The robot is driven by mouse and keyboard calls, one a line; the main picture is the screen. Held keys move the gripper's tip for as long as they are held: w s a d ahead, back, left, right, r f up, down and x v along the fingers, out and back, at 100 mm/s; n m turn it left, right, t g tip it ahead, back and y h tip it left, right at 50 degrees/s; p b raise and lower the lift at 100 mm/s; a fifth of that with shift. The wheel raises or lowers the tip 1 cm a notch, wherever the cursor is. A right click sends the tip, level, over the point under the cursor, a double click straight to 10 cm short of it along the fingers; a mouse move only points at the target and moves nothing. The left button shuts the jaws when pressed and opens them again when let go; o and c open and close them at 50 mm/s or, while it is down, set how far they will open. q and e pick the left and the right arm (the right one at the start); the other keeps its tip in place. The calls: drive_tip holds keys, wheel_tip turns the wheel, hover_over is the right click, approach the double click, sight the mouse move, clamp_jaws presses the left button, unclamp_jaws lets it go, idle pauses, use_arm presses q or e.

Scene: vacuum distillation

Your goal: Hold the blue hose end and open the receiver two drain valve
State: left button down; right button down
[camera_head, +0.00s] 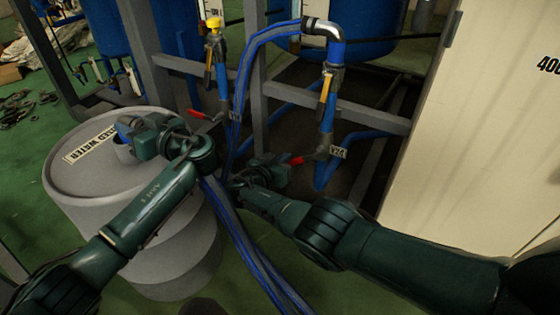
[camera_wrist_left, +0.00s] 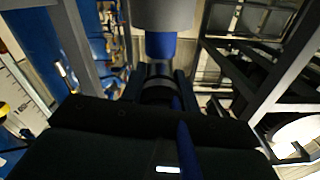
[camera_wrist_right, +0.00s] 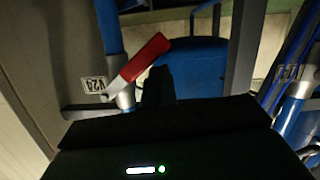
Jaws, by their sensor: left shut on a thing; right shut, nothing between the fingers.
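My left gripper (camera_head: 132,135) is shut on the blue hose end (camera_head: 125,127), over the top of the grey drum (camera_head: 75,165). In the left wrist view the blue hose end (camera_wrist_left: 160,47) runs from the fingers into a grey collar. My right gripper (camera_head: 290,172) is shut and empty beside the red handle (camera_head: 297,160) of the valve tagged V24 (camera_head: 338,152). In the right wrist view the closed fingers (camera_wrist_right: 157,88) sit just right of the red handle (camera_wrist_right: 146,58), which slants up to the right. I cannot tell whether they touch it.
A second red-handled valve (camera_head: 200,115) is on the pipe to the left. Blue hoses (camera_head: 240,240) hang between my arms. Grey frame bars (camera_head: 375,118) cross around the pipes. A cream cabinet (camera_head: 480,130) stands at the right. Green floor shows at the far left.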

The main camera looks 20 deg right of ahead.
sight(294, 163)
drive_tip(key=shift+a, duration=0.1)
